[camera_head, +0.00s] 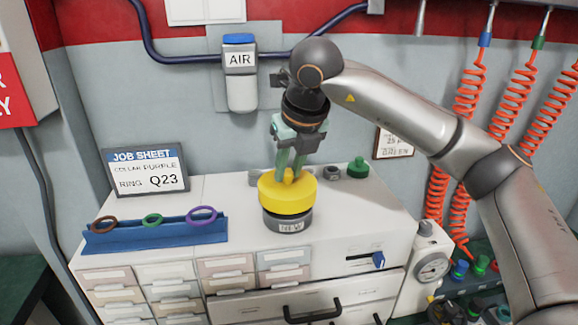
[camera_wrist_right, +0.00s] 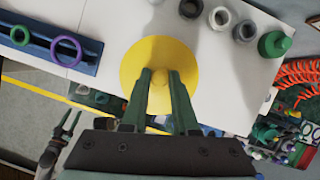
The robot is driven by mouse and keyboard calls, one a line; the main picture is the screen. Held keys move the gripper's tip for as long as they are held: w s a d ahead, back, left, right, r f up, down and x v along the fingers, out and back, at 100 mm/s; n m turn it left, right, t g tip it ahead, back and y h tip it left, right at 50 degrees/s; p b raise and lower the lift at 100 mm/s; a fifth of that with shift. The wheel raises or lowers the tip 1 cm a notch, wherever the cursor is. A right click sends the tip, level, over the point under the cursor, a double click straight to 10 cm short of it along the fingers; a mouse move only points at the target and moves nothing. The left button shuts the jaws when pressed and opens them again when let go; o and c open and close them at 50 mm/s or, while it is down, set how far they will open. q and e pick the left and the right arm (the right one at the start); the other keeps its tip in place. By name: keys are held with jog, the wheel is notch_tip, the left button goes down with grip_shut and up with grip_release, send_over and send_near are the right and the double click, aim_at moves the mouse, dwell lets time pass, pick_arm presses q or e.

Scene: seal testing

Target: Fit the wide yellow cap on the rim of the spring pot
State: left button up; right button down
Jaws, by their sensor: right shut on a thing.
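The wide yellow cap (camera_head: 286,198) is directly over the grey spring pot (camera_head: 287,223), which carries a white label and stands on the white cabinet top. No gap shows between cap and pot in the head view. I cannot tell whether the cap is fully seated, as it hides the rim. My right gripper (camera_head: 289,172) points down and is shut on the cap's central knob. In the right wrist view the cap (camera_wrist_right: 140,68) hides the pot, with the fingers (camera_wrist_right: 160,72) on the knob. My left gripper (camera_wrist_right: 70,122) shows low at the left there, empty, fingers apart.
A blue rack (camera_head: 155,234) with brown, green and purple rings stands left on the cabinet (camera_head: 240,205). Small grey parts (camera_head: 332,172) and a green knobbed part (camera_head: 358,167) sit behind right. A job sheet (camera_head: 146,170) stands at the back left. A gauge (camera_head: 432,267) is at the right.

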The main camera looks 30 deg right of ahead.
aim_at(289, 174)
jog(key=shift+f+b, duration=0.95)
jog(key=shift+f, duration=0.1)
jog(key=c, duration=0.6)
grip_release()
jog(key=shift+r, duration=0.1)
notch_tip(289, 174, up, 7)
jog(key=p, duration=0.5)
dwell(0.4)
